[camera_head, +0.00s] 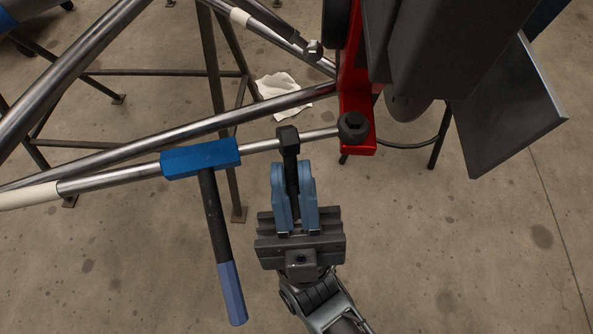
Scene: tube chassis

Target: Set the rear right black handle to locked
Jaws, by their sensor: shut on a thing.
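A black handle (288,143) is mounted on a thin metal rod (318,134) of the tube frame, near the middle of the head view. Its head sits on the rod and its lever points down toward my arm. My gripper (292,174), with blue fingers, is shut on this lever, one finger on each side. I cannot tell from this view whether the handle is locked.
A blue hexagonal sleeve (200,158) sits on the same tube to the left. A black lever with a blue grip (231,292) hangs from it, left of my gripper. A red bracket (355,100) and dark panels stand at the upper right. The floor at lower right is clear.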

